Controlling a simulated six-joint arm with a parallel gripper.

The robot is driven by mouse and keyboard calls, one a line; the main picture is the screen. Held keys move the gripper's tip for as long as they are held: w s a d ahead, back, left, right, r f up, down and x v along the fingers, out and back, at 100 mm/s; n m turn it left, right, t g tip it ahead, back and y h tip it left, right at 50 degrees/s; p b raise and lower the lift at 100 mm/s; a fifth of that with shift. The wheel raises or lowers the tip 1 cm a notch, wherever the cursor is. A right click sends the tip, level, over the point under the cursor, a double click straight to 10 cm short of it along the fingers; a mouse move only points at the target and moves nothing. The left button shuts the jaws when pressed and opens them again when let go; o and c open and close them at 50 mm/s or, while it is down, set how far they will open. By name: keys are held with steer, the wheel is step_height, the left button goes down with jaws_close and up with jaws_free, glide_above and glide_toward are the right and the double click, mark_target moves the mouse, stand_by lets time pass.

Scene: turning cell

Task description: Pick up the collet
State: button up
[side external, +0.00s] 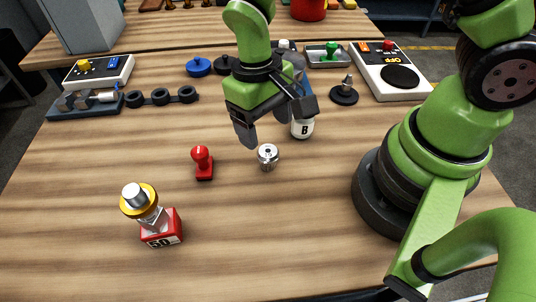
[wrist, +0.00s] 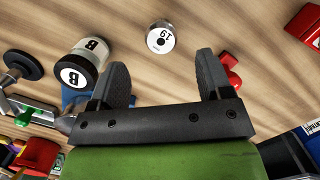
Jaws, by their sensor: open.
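The collet is most likely the small silvery metal cylinder (side external: 268,157) standing upright on the wooden table in the side view. In the wrist view it shows as a round piece (wrist: 161,37) with a white face marked 19. My gripper (side external: 272,120) is open and empty, above the table and a little behind the collet in the side view. In the wrist view the collet lies just beyond the two fingertips (wrist: 162,66), roughly in line with the gap between them and apart from both.
A red stamp-like piece (side external: 203,163) is to the left. A red block marked 50 (side external: 162,230) carries a yellow-ringed metal piece. The front middle of the table is clear.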

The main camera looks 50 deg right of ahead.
mark_target(267, 149)
steer(key=f, duration=0.8)
steer(key=shift+s+f, duration=0.2)
steer(key=shift+s, duration=0.1)
steer(key=c, duration=1.1)
